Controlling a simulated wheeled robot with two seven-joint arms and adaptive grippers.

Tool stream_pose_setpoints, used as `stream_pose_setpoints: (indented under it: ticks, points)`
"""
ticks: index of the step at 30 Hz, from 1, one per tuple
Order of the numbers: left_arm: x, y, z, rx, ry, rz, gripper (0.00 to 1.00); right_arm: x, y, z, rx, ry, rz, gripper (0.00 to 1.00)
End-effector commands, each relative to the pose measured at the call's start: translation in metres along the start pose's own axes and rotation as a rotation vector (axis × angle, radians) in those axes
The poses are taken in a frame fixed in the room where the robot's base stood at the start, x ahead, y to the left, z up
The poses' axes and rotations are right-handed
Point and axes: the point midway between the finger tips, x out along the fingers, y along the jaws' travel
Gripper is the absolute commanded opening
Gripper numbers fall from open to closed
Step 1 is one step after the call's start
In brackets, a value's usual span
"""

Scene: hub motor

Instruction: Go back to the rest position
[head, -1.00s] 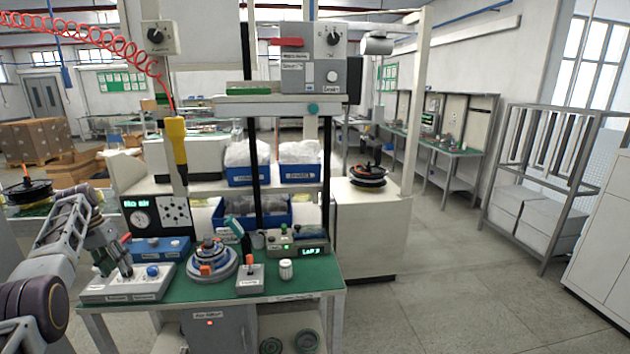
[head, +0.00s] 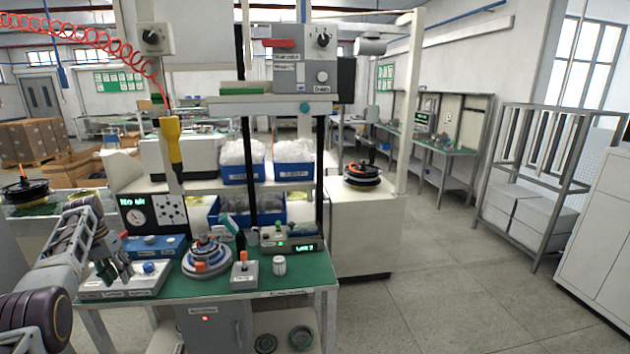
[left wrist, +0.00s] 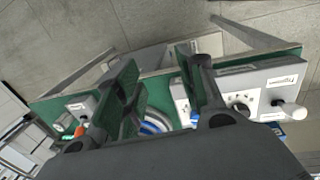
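My left gripper (head: 117,272) hangs at the left end of the green-topped workbench (head: 215,288), by the white switch box (head: 148,284) with a blue knob. The left wrist view shows its two dark fingers (left wrist: 165,78) spread apart, with nothing held between them. Bench top and parts show beneath and between the fingers. I cannot tell whether a fingertip touches the box. My right gripper is in neither view.
The round hub fixture (head: 207,258) stands mid-bench, beside a small box with an orange-tipped lever (head: 244,270) and a white knob (head: 279,265). A yellow tool (head: 172,142) hangs on a red coiled hose above. The floor to the right (head: 430,300) is clear.

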Motion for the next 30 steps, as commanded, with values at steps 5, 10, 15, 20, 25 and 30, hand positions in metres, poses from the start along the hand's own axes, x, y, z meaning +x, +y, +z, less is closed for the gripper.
stream_pose_setpoints:
  ticks: [5, 10, 15, 20, 25, 30]
  points:
    - [0.028, -0.001, 0.0, -0.001, -0.007, -0.034, 0.39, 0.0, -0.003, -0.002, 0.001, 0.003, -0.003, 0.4]
    - [0.066, -0.003, 0.001, 0.003, -0.015, -0.077, 0.39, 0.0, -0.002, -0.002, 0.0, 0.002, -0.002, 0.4]
    - [0.123, -0.004, 0.007, 0.011, -0.022, -0.137, 0.39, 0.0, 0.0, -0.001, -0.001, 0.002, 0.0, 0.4]
    - [0.177, -0.005, 0.017, 0.025, -0.026, -0.192, 0.39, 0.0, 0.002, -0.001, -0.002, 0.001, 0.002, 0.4]
    - [0.233, -0.006, 0.032, 0.046, -0.028, -0.242, 0.39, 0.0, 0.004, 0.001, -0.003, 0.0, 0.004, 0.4]
    - [0.288, -0.004, 0.052, 0.072, -0.029, -0.285, 0.39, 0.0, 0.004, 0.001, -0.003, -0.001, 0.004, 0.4]
